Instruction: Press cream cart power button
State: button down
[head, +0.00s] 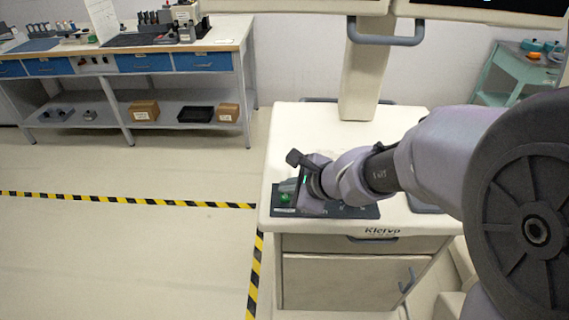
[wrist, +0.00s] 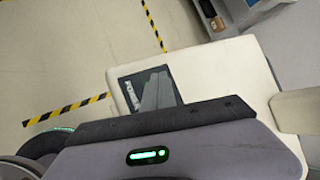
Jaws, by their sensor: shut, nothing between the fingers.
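The cream cart (head: 310,125) stands in front of me, with a dark control panel (head: 365,211) along the front of its top. A green button (head: 286,197) shows at the panel's left end. My gripper (head: 311,205) is shut and empty, pointing down over the panel just right of the green button. Whether it touches the panel cannot be told. My gripper's body covers part of the panel. In the wrist view the panel (wrist: 128,92) shows lettering that seems to read POWER. My gripper's housing hides the area below it there, and the button is not clear.
A column (head: 366,80) with a grey handle (head: 385,40) rises from the cart's back and carries screens. A workbench (head: 130,75) stands back left, a teal cart (head: 525,68) back right. Yellow-black tape (head: 130,201) marks the floor; the left floor is clear.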

aim_at(288, 198)
dwell(0.3)
jog(key=shift+f+b, duration=0.45)
jog(key=shift+b, duration=0.15)
jog(key=shift+f, duration=0.2)
dwell(0.3)
jog(key=shift+r+p, duration=0.35)
jog(key=shift+r, duration=0.35)
notch_tip(288, 198, up, 6)
jog(key=p, duration=0.5)
